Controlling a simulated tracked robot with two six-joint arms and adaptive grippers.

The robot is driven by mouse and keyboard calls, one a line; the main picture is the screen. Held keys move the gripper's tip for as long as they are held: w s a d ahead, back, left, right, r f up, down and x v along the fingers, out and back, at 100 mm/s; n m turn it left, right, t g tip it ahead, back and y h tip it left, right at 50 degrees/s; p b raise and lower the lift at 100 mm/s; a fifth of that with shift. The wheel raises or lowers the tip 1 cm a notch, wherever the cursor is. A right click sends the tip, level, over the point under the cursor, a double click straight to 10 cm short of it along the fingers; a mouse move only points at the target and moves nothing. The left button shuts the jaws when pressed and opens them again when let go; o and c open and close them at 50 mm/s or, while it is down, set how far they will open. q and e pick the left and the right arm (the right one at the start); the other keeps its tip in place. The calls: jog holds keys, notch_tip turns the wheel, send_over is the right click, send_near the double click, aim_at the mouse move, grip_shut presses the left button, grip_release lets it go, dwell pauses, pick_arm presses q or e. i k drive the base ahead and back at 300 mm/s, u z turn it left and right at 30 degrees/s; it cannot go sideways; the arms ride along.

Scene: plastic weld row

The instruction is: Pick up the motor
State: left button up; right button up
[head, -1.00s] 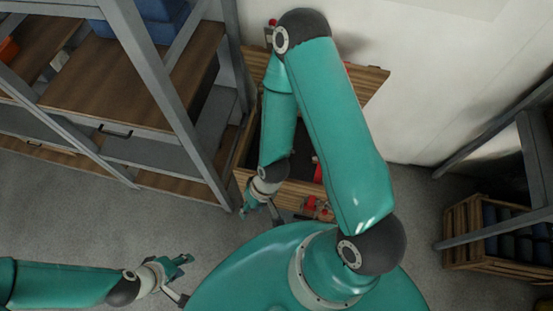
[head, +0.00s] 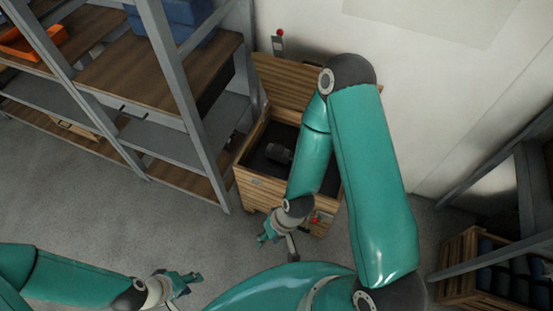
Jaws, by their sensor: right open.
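A dark grey, rounded object that looks like the motor (head: 280,153) lies inside an open wooden box (head: 254,187) in the head view. It rests on the dark bottom, toward the left side. My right gripper (head: 278,246) is open and empty, just in front of the box's front wall and outside it. My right forearm crosses over the right part of the box and hides what is there. My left gripper (head: 187,289) looks open and empty, low in the view, to the left of the box and apart from it.
A grey-framed shelf (head: 160,60) with wooden boards stands left of the box. The raised wooden lid (head: 285,78) leans near the white wall (head: 440,90). A slatted crate (head: 458,250) of dark items is at lower right. Open floor lies at lower left.

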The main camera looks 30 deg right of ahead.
aim_at(276, 153)
jog(key=z, duration=0.1)
jog(key=i, duration=0.95)
jog(key=u, duration=0.05)
